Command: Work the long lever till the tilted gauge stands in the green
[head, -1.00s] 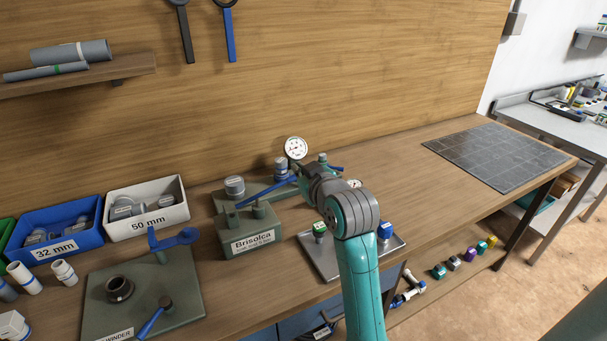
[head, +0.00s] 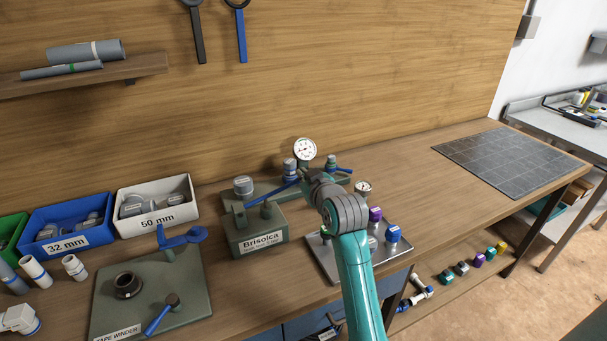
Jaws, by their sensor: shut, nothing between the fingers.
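A round white gauge (head: 305,149) stands at the back of the manifold. A second, smaller gauge (head: 363,187) shows just right of my wrist, its face turned more upward. I cannot tell which one is the tilted gauge, and no needle or green band can be read. My gripper (head: 307,176) is at the lever's right end, shut and mostly hidden behind my wrist. I cannot tell whether it touches the lever.
A short blue lever (head: 340,169) sits right of the large gauge. A metal tray (head: 327,262) with coloured caps lies beside and behind my arm. A tape winder (head: 191,287) and parts bins (head: 155,206) stand left. The bench around the dark mat (head: 500,158) is clear.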

